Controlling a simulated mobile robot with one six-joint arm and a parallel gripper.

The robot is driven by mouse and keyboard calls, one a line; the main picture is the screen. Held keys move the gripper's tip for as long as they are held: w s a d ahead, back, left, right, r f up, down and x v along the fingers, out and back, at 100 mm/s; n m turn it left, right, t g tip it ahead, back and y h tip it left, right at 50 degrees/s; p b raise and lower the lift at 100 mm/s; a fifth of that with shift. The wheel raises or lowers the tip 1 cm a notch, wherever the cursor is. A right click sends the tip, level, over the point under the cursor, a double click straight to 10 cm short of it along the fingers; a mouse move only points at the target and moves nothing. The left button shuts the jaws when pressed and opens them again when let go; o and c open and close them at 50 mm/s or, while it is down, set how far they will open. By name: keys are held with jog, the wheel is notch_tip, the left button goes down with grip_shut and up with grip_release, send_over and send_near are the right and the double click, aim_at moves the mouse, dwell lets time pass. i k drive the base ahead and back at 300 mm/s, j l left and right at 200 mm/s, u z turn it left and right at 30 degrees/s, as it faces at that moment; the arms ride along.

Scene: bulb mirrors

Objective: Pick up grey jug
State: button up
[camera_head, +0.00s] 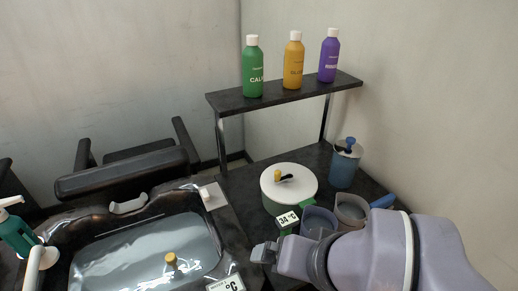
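A grey, open-topped jug (351,208) stands on the dark counter at the right, partly hidden behind my arm. A blue handle-like piece (382,201) shows just right of it; I cannot tell whether it belongs to the jug. A blue-purple open vessel (318,219) stands directly left of the grey jug, close to it. My gripper (265,252) is in front and left of both vessels, pointing left, apart from the grey jug. Its finger gap is not clear from this angle, and I see nothing held in it.
A white-lidded green pot (289,186) with a 34 °C display and a blue pump container (345,165) stand behind the vessels. A shelf (290,92) holds green, yellow and purple bottles. A water-filled basin (150,255) and green pump bottle (18,232) are left.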

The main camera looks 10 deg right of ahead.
aim_at(352, 212)
jog(key=k, duration=0.25)
jog(key=l+u, duration=0.1)
jog(key=u, duration=1.25)
jog(key=z, duration=2)
jog(key=i+l+u, duration=0.1)
jog(key=u, duration=0.25)
jog(key=i+l+u, duration=0.15)
jog(key=u, duration=0.2)
jog(key=i+l+u, duration=0.1)
jog(key=u, duration=0.25)
